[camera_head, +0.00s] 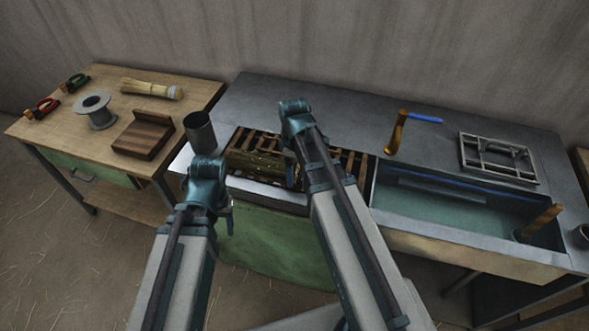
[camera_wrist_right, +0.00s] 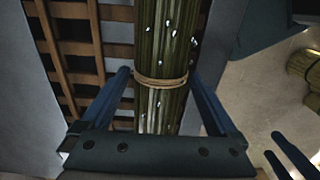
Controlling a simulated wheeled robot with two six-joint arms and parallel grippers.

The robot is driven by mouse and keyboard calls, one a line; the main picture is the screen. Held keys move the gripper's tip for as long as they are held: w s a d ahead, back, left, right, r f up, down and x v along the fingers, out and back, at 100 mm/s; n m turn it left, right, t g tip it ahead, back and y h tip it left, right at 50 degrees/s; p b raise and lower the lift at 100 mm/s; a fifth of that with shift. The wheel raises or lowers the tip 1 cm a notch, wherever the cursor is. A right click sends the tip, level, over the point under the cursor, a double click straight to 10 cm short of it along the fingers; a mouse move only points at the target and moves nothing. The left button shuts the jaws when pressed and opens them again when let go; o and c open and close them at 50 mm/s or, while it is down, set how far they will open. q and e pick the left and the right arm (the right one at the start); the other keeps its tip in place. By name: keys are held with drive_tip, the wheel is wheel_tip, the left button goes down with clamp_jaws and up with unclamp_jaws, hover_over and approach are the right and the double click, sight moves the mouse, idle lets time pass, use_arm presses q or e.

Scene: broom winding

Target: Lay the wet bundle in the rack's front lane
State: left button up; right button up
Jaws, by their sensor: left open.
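The wet bundle (camera_head: 258,166), dark green stalks with white drops and a tan tie, is over the front-left part of the slatted brown rack (camera_head: 350,160). In the right wrist view the bundle (camera_wrist_right: 160,50) runs between the two blue fingers of my right gripper (camera_wrist_right: 160,75), which is shut on it at the tie. The rack's slats (camera_wrist_right: 80,47) show beside it; whether it touches them is hidden. In the head view my right gripper (camera_head: 291,168) is partly behind its arm. My left gripper (camera_head: 229,217) is open and empty, in front of the rack.
A dark metal cup (camera_head: 199,133) stands left of the rack. A water trough (camera_head: 460,215) lies to the right, with a wooden-handled tool (camera_head: 540,222) in it. A mallet-like tool (camera_head: 397,132) and a metal frame (camera_head: 498,158) are behind. A wooden table (camera_head: 60,130) stands left.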

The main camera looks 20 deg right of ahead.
use_arm(q)
drive_tip(key=shift+r, duration=0.15)
use_arm(e)
drive_tip(key=shift+r, duration=0.15)
use_arm(q)
wheel_tip(320, 180, up, 14)
drive_tip(key=p, duration=1.4)
drive_tip(key=shift+f, duration=0.2)
use_arm(e)
wheel_tip(320, 180, up, 14)
drive_tip(key=shift+f, duration=0.25)
